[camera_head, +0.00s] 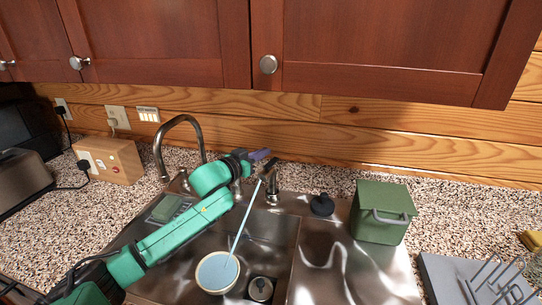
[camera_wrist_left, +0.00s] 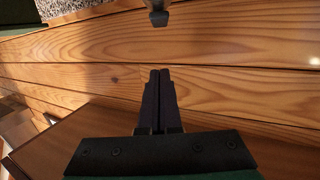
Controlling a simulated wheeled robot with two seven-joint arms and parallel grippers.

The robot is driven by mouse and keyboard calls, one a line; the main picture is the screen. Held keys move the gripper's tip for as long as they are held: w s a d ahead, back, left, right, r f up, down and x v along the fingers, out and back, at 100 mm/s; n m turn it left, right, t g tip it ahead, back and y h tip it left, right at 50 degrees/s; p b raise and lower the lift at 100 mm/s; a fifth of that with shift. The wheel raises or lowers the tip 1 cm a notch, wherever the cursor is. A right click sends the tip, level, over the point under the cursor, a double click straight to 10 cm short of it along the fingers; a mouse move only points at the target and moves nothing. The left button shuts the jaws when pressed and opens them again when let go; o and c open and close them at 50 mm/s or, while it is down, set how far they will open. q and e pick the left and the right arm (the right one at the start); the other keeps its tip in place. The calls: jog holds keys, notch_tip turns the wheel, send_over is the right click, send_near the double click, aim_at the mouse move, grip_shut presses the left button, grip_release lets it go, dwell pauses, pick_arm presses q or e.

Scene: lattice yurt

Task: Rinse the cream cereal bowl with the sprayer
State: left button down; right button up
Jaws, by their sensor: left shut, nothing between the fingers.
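The cream cereal bowl (camera_head: 204,288) sits in the sink basin, its inside showing pale blue. A thin light-blue stream (camera_head: 239,235) runs from the sprayer (camera_head: 272,185) down into the bowl. The sprayer stands upright on the sink's back deck, right of the tall faucet. My left gripper (camera_head: 265,154) is above and just behind the sprayer's head, shut and empty; I cannot tell if it touches. In the left wrist view its fingers (camera_wrist_left: 160,76) are together, with a dark tip, perhaps the sprayer's, ahead of them. My right gripper is not in view.
The curved faucet (camera_head: 185,122) rises behind my left arm. A drain (camera_head: 260,289) lies beside the bowl. A black stopper (camera_head: 322,204), a green lidded bin (camera_head: 381,211) and a grey dish rack (camera_head: 460,277) stand to the right. Wooden cabinets (camera_head: 380,45) hang above.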

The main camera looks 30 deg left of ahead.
aim_at(271, 165)
pick_arm(q)
jog(key=w, duration=0.2)
jog(key=w+p, duration=0.1)
jog(key=w, duration=0.1)
jog(key=shift+d+r, duration=0.15)
jog(key=shift+d, duration=0.25)
notch_tip(271, 165, down, 4)
jog(key=shift+w+r+p, duration=0.15)
jog(key=shift+r+p, duration=0.1)
jog(key=shift+p, duration=0.2)
jog(key=shift+f, duration=0.6)
